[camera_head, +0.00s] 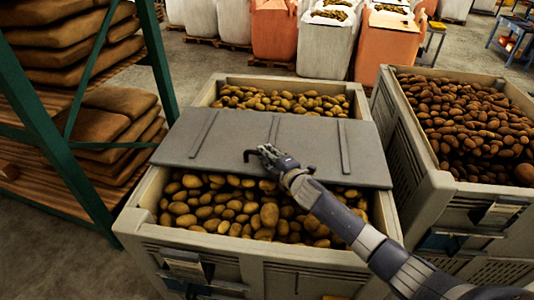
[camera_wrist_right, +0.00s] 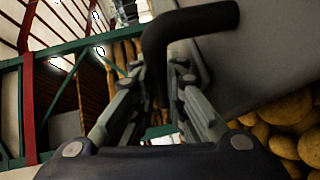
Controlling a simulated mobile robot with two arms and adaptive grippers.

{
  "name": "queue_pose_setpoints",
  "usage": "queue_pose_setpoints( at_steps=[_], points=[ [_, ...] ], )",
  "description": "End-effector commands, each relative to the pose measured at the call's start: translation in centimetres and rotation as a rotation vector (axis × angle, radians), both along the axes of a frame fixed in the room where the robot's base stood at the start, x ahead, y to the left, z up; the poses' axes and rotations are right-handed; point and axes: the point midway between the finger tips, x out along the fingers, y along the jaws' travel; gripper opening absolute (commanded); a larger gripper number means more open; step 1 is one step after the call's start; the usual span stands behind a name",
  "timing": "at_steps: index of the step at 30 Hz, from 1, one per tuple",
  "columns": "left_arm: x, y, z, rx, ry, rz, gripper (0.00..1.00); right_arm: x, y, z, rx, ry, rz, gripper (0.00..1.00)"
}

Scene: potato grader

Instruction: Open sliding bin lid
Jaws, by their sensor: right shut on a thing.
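The grey lid (camera_head: 230,140) lies across the middle of the near potato bin (camera_head: 140,208). Potatoes (camera_head: 225,205) show in front of the lid, and more show behind it. My right gripper (camera_head: 268,156) is at the lid's front part, shut on its dark handle. In the right wrist view, the black bent handle (camera_wrist_right: 190,28) runs down between the fingers of my right gripper (camera_wrist_right: 158,85). The lid's grey surface (camera_wrist_right: 270,50) lies to the right there. The exact finger contact is partly hidden by the handle. My left gripper is not in view.
A second bin (camera_head: 430,175) full of potatoes stands close on the right. A green-framed rack (camera_head: 45,130) with stacked brown sacks (camera_head: 100,130) stands on the left. Several white and orange bulk bags (camera_head: 327,45) stand behind. Some floor is open at the lower left.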

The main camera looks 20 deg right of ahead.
Motion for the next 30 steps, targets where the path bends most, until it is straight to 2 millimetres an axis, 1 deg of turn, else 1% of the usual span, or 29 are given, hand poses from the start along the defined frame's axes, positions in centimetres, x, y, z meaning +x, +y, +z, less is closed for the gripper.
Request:
queue_pose_setpoints(
  at_steps=[6, 7, 8, 9, 19, 22, 26, 30],
  points=[
    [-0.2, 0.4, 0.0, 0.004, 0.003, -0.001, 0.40, 0.0, -0.1, 0.0, -0.002, 0.000, -0.003, 0.00],
    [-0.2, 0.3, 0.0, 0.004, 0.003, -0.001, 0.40, 0.0, -0.1, 0.0, -0.002, 0.000, -0.003, 0.17],
    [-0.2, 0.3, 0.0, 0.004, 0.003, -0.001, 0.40, 0.0, -0.1, 0.0, -0.003, 0.001, -0.003, 0.24],
    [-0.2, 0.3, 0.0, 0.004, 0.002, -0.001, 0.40, 0.0, -0.1, 0.0, -0.002, 0.000, -0.002, 0.33],
    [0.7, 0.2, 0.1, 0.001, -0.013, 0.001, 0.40, 0.0, 0.0, 0.0, -0.002, 0.001, -0.001, 0.33],
    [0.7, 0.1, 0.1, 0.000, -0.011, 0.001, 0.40, -0.3, -0.1, 0.0, -0.002, 0.001, -0.001, 0.33],
    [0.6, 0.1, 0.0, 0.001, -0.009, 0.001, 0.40, -1.4, -0.4, 0.1, -0.003, 0.000, 0.000, 0.33],
    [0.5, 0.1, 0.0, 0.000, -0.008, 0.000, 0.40, -3.4, -0.8, 0.4, -0.004, 0.002, 0.000, 0.33]
  ],
)
